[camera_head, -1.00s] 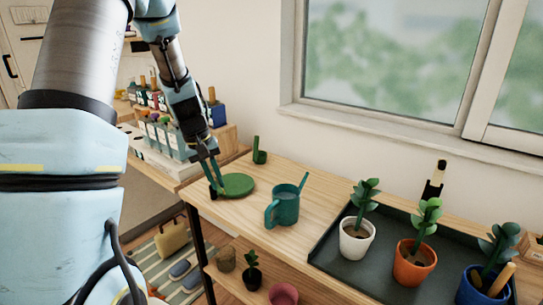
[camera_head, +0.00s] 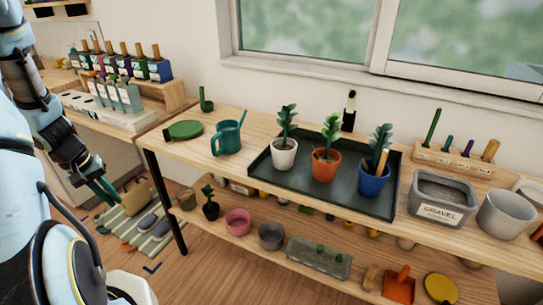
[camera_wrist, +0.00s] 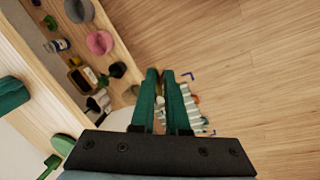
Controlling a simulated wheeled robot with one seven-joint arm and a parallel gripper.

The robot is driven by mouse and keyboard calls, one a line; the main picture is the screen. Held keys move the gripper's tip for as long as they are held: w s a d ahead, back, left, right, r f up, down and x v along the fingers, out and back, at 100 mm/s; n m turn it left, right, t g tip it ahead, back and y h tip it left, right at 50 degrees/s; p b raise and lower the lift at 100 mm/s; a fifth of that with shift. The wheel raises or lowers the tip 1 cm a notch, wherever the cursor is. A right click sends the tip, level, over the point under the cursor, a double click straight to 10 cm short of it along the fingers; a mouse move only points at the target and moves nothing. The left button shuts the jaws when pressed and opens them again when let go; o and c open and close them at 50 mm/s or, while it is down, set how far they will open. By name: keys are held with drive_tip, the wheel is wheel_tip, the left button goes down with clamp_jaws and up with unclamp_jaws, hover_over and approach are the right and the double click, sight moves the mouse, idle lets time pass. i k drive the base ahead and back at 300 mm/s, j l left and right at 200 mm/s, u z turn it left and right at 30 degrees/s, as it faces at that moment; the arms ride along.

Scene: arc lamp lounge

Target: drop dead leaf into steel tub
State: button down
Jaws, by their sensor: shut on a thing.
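My gripper (camera_head: 112,196) is left of the plant table, over the floor and pointing down. In the wrist view its green fingers (camera_wrist: 161,74) are nearly together. They are shut on a small yellowish-brown thing (camera_wrist: 159,72), apparently the dead leaf, mostly hidden by the fingers. A grey round tub (camera_head: 505,216), which looks like the steel tub, stands at the table's right end beside the gravel box, far from my gripper.
The lower shelf holds pots. Open wooden floor (camera_head: 215,275) lies in front.

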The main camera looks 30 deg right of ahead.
sight(490, 230)
drive_tip(key=k+z, duration=0.1)
drive_tip(key=z, duration=2.75)
